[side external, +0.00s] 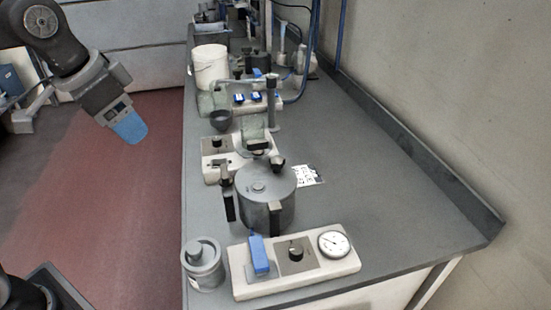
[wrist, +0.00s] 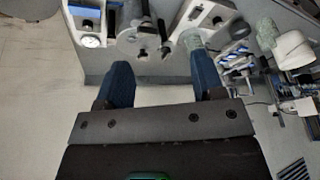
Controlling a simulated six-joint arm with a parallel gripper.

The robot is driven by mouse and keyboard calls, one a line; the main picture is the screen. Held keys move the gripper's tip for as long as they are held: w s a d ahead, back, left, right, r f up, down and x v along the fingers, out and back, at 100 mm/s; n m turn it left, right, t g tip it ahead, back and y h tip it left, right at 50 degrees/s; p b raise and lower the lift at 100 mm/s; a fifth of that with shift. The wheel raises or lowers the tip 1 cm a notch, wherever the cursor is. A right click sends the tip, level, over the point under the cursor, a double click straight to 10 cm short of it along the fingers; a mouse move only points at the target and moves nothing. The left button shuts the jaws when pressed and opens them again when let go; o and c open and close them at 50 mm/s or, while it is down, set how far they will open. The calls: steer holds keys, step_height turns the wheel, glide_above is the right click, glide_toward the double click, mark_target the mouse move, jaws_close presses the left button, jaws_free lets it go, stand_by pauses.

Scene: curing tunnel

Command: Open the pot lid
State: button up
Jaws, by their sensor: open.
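The grey pot (side external: 266,213) stands on the counter in the side view. Its round lid (side external: 262,184) lies flat on top, with a small knob near the middle and dark handles around the pot's sides. The pot also shows at the top of the wrist view (wrist: 132,42), partly cut by the frame edge. My gripper (side external: 131,130) has blue fingers and hangs over the red floor, left of the counter and well apart from the pot. In the wrist view its two fingers (wrist: 162,78) are spread with nothing between them.
In front of the pot is a white panel (side external: 312,274) with a blue switch, a knob and a dial gauge (side external: 334,244). A small grey lidded jar (side external: 203,265) stands beside it. Behind are another panel (side external: 216,144), a dark cup (side external: 221,120) and a white bucket (side external: 210,66).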

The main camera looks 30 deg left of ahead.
steer(key=w+d+r+m+g, duration=0.25)
steer(key=w+d+m, duration=0.2)
steer(key=w, duration=0.85)
steer(key=m+g, duration=0.2)
steer(key=m, duration=0.3)
glide_above(277, 159)
step_height(277, 159, down, 6)
step_height(277, 159, down, 14)
steer(key=shift+r, duration=0.2)
steer(key=shift+s, duration=0.1)
steer(key=shift+c, duration=0.3)
jaws_close()
